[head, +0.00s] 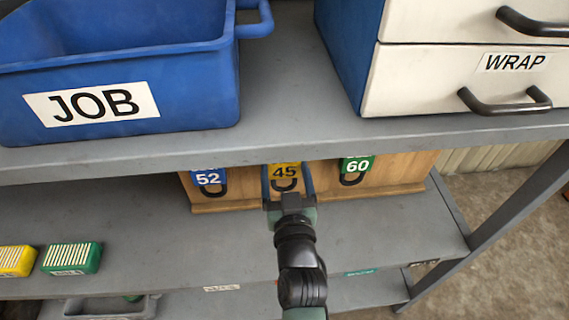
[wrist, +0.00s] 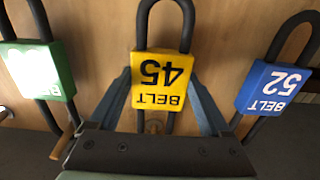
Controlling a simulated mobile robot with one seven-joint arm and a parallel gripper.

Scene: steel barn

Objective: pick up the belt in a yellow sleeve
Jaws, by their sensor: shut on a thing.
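The belt in a yellow sleeve (head: 285,171) hangs against a wooden board on the lower shelf, its sleeve marked 45. In the wrist view the yellow sleeve (wrist: 163,80) reads "BELT 45" upside down, with the black belt loop running out of it. My gripper (head: 286,190) is at the yellow-sleeved belt. In the wrist view its two blue-grey fingers (wrist: 160,100) are on either side of the lower part of the sleeve, shut on it. The upper part of the belt is hidden by the shelf edge in the head view.
A blue-sleeved belt 52 (head: 209,178) and a green-sleeved belt 60 (head: 357,165) hang close on either side on the wooden board (head: 235,190). The upper shelf (head: 280,110) overhangs my gripper, bearing a blue JOB bin (head: 190,95) and a WRAP drawer unit (head: 420,80).

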